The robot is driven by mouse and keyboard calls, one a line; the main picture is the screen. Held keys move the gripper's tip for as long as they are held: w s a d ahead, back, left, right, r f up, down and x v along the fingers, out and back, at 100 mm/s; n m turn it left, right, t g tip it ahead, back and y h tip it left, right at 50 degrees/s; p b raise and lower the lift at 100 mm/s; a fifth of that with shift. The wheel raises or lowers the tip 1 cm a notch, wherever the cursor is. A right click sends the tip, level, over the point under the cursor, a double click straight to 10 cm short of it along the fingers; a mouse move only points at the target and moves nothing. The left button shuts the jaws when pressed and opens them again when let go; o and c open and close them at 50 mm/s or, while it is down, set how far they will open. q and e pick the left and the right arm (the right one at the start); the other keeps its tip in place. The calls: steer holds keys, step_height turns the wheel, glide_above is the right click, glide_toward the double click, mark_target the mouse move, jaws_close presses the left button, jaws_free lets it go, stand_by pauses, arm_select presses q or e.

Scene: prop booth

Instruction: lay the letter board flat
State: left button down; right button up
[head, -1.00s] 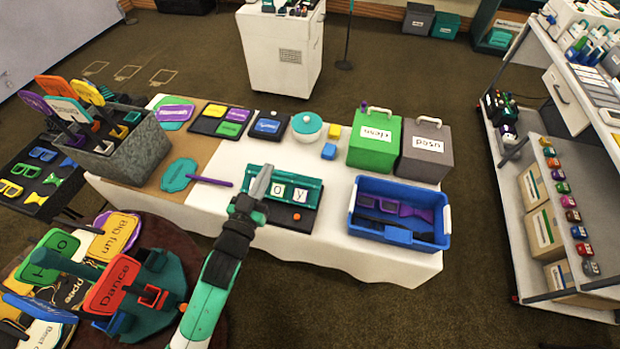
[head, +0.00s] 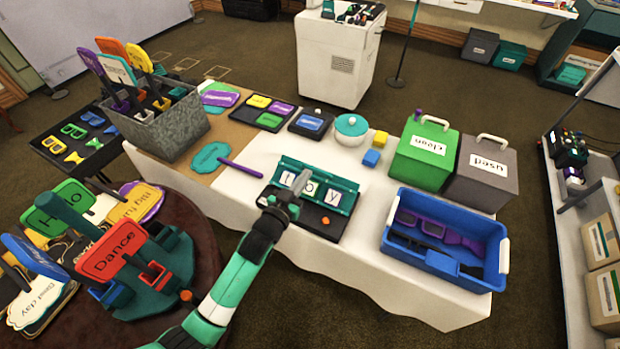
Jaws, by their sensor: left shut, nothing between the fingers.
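The letter board (head: 345,208) stands near the front middle of the white table. Its teal panel holds white letter tiles reading "t o y" and appears tilted up behind a dark base (head: 322,222) with a small orange piece on it. My left gripper (head: 299,178) is shut and empty. My right gripper is not in view.
A blue bin (head: 437,268) with purple and dark props stands right of the board. Behind are a green "clean" box (head: 419,152) and a grey "used" box (head: 482,172). A purple stick (head: 240,168) and teal sign (head: 210,157) lie to the left.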

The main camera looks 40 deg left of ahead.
arm_select(q)
steer(key=w+f+b, duration=0.1)
steer(key=w+a+f+b, duration=0.1)
steer(key=w+f, duration=0.1)
steer(key=shift+w+f+b, duration=0.1)
steer(key=shift+w+b, duration=0.2)
steer(key=shift+a, duration=0.1)
